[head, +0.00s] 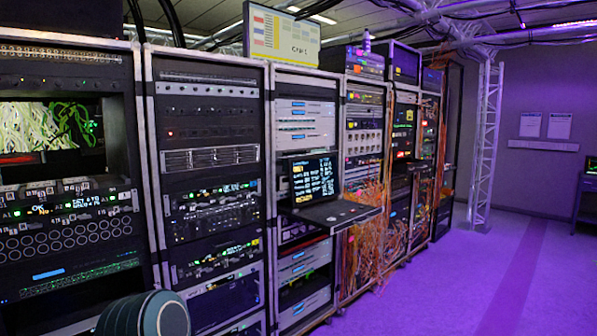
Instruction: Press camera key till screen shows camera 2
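A small lit screen (314,178) stands on a pull-out shelf (345,213) in the third rack from the left. It shows several lines of pale text on black, too small to read surely. A single camera key cannot be made out. Several rack units carry small displays and keys, among them a unit with green text (95,201) in the leftmost rack and one (222,252) in the second rack. Neither of my grippers is in view. A dark rounded part at the bottom left looks like a link of my arm, and it hides the lower rack there.
A row of tall racks runs from the left to the back. Orange cables (365,235) hang beside the pull-out shelf, which juts into the aisle. A pale sign board (283,36) stands on top. A lattice truss (487,140) stands at the back. The purple floor (470,285) at right is clear.

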